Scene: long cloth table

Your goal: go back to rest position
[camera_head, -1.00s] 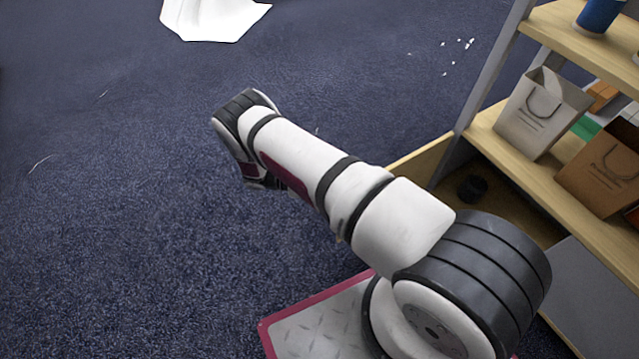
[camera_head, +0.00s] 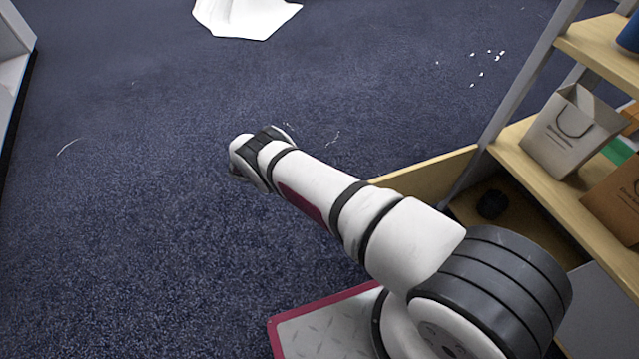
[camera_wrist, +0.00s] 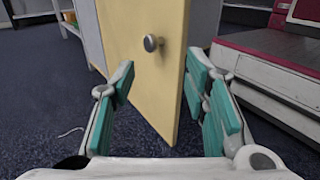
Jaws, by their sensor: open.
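My gripper (camera_wrist: 165,100) shows in the wrist view with its two teal-padded fingers spread apart and nothing between them. Beyond the fingers stands a yellow wooden panel (camera_wrist: 150,85) with a round metal knob (camera_wrist: 152,43). I cannot tell whether a finger touches the panel. In the head view my arm reaches to the upper left over the carpet, and the gripper itself is hidden.
A wooden shelf unit (camera_head: 560,195) stands at the right, with a white paper bag (camera_head: 572,132) and a brown bag (camera_head: 615,205). A dark round object (camera_head: 492,204) lies in its low compartment. White cloth (camera_head: 245,17) and scattered white bits (camera_head: 488,57) are farther off.

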